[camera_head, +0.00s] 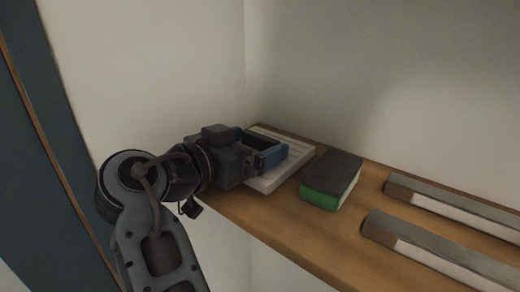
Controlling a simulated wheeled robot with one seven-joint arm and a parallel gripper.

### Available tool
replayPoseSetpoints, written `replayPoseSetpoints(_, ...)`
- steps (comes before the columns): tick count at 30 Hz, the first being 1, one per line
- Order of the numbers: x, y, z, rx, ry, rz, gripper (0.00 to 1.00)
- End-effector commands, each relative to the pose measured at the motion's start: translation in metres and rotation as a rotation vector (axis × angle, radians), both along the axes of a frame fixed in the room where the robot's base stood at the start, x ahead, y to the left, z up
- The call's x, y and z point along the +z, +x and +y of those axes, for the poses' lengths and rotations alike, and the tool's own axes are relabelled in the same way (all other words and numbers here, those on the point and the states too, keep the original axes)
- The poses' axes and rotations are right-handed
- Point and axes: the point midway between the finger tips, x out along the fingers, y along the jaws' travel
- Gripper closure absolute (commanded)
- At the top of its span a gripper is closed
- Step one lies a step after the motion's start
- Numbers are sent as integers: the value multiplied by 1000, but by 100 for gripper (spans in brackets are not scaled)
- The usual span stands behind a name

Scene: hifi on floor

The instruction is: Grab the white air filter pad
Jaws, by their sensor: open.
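The white air filter pad (292,166) is a flat, ribbed white slab lying at the left end of the wooden surface. My gripper (273,153) is over the pad, with its jaws open and pointing right. The gripper body hides the left part of the pad. I cannot tell whether the fingers touch the pad. No part of the pad is seen clamped between the jaws.
A green block with a dark top (331,180) sits just right of the pad. Two long grey-and-white bars (450,204) lie further right on the wooden shelf (290,233). Walls close off the back and left. A dark upright panel (50,150) stands at far left.

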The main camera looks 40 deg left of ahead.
Motion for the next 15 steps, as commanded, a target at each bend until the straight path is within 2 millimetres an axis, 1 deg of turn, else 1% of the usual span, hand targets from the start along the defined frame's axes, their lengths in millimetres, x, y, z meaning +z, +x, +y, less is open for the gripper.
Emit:
replayPoseSetpoints(3, 0, 0, 0, 0, 0, 0, 0)
replayPoseSetpoints(15, 0, -1, 0, 0, 0, 0, 38)
